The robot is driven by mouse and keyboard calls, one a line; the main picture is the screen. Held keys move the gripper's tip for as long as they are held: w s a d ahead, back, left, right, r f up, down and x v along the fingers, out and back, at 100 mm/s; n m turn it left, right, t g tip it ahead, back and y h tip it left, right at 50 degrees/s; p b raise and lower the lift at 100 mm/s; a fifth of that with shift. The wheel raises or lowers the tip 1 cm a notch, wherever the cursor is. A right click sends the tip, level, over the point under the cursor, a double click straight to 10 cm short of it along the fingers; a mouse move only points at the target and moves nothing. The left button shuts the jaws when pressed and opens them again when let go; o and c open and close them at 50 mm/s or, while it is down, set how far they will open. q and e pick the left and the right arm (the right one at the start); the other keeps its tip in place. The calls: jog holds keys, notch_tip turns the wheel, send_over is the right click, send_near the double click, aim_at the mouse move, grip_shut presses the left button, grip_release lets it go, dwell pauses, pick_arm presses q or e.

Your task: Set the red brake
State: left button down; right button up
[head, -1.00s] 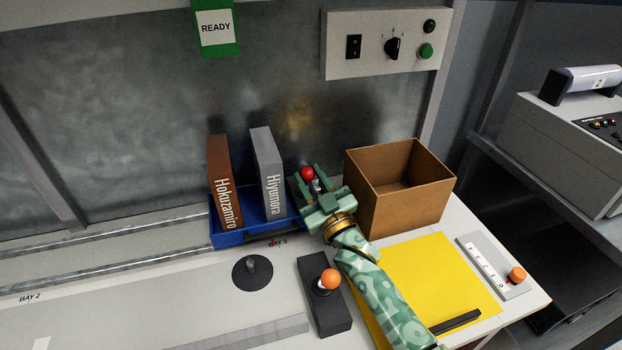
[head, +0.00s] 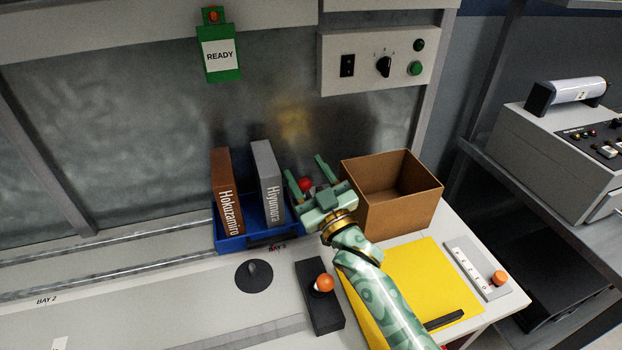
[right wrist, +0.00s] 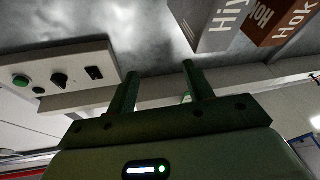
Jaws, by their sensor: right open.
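The red brake shows as a red ball knob (head: 305,184) behind the blue tray's right end, left of the cardboard box. Its lower part is mostly hidden by my gripper. My right gripper (head: 303,165) is open, and in the head view its two fingers lie on either side of the red knob. The right wrist view shows the open fingers (right wrist: 158,78) with no knob between them, so I cannot tell whether they are level with it or above it. The jaws hold nothing. My left gripper is out of view.
A blue tray (head: 231,243) holds a brown binder (head: 226,190) and a grey binder (head: 267,180). An open cardboard box (head: 400,212) stands close on the right. An orange-knobbed lever (head: 325,283), a black disc (head: 254,277) and a yellow mat (head: 435,270) lie in front.

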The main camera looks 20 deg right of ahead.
jog(key=s+a+r+p, duration=0.2)
jog(key=s+r, duration=0.1)
jog(key=s, duration=0.5)
jog(key=shift+s+r, duration=0.25)
jog(key=shift+r, duration=0.1)
